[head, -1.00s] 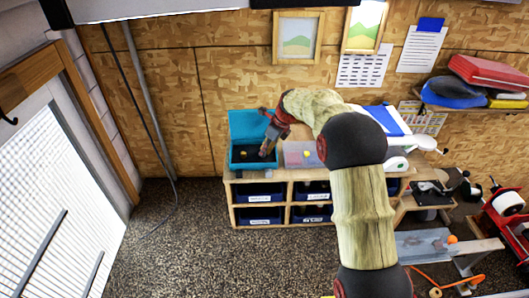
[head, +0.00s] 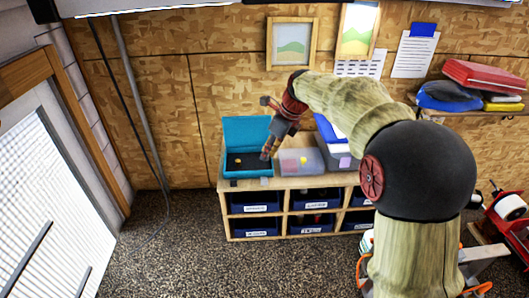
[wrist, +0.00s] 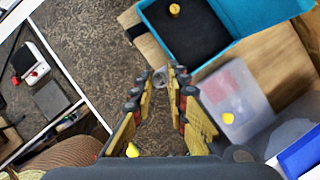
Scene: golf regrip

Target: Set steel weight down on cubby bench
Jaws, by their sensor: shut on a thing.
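The steel weight (wrist: 160,78) is a small grey piece between my fingertips in the wrist view. It is mostly hidden by the fingers, and in the head view I cannot make it out clearly. My gripper (wrist: 172,76) is shut on it; in the head view my gripper (head: 268,154) points down by the right side of the teal case. The cubby bench (head: 292,183) is wooden, with dark blue bins under its top. In the wrist view the fingertips overlap the area by the bench's edge (wrist: 150,48); I cannot tell their height above it.
The open teal case (head: 247,131) has black foam and a small yellow piece (head: 238,160). A clear box (head: 300,161) with a yellow thing stands right of it. A narrow strip of bare wood runs along the front. A wood-panelled wall (head: 215,90) stands behind.

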